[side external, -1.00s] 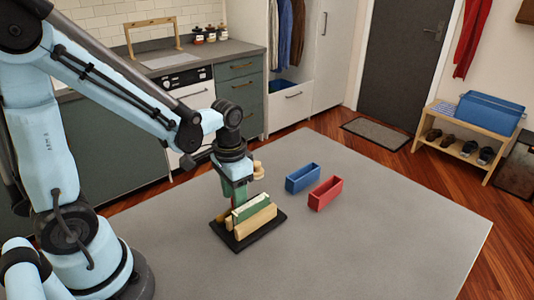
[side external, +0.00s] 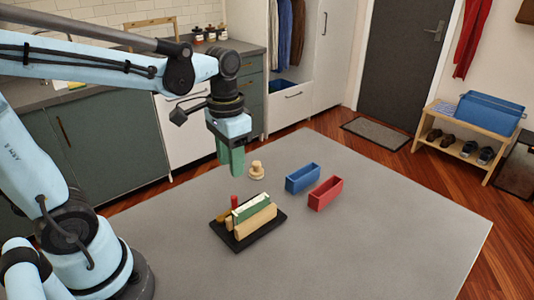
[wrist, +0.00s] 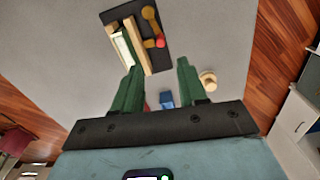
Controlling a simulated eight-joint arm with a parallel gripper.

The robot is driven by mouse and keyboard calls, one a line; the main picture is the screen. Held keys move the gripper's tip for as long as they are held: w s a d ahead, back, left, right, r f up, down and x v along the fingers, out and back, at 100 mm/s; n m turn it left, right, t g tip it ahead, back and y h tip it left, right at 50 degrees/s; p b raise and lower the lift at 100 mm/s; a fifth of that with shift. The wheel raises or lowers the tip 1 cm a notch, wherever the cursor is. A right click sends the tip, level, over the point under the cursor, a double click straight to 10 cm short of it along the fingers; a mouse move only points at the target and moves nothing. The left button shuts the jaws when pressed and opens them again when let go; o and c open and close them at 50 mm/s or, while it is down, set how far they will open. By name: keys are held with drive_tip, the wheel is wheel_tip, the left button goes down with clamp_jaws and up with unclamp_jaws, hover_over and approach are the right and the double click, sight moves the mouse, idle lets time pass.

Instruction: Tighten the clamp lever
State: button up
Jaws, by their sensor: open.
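The clamp fixture stands on a black base plate (side external: 262,233) on the grey table. Two pale wooden jaws (side external: 257,221) stand on either side of a green and white piece (side external: 251,207). The clamp lever (wrist: 150,22) is a brass-coloured bar with a red knob (wrist: 160,42) in the wrist view. The red knob also shows upright behind the jaws in the side view (side external: 234,201). My gripper (side external: 231,172), with green fingers, hangs above and behind the fixture, open and empty. Whether the jaws press tightly on the piece, I cannot tell.
A small turned wooden object (side external: 256,170) stands on the table behind the fixture. A blue open box (side external: 302,179) and a red open box (side external: 325,194) stand to the right. The table's front and right areas are clear.

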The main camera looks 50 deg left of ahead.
drive_tip(key=shift+r, duration=1.2)
drive_tip(key=t, duration=0.2)
drive_tip(key=d+f+t, duration=0.1)
drive_tip(key=t, duration=0.1)
drive_tip(key=s+d+f+n+t, duration=0.1)
drive_tip(key=t, duration=0.2)
